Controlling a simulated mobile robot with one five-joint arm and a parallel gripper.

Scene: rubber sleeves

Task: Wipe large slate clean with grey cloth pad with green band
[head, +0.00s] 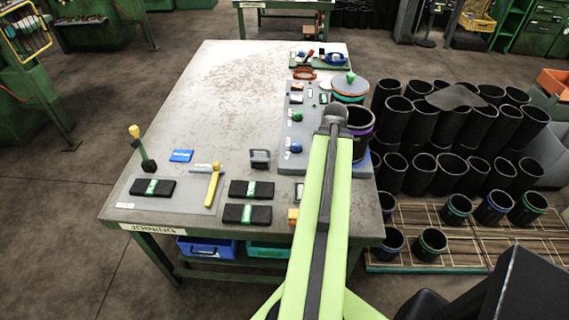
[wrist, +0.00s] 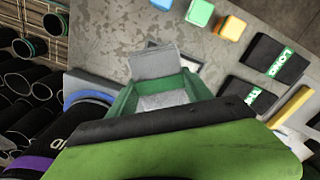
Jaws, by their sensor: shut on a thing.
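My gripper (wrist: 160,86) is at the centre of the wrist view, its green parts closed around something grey. It appears to be the grey cloth pad (wrist: 155,63), whose flat light-grey face sticks out beyond the green. I cannot separate its green band from the green of my gripper. A dark-edged flat thing (wrist: 190,63) shows just behind and under the pad. It may be the slate, but most of it is covered, and I cannot tell whether the pad touches it. In the head view my green arm hides my gripper and the pad.
Black packs with green labels (head: 265,189) and a yellow-handled tool (head: 212,187) lie left of my arm. A grey board (head: 287,158) with small parts and a black sleeve (head: 358,119) stand beyond. The worn table (head: 190,115) is clear at far left.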

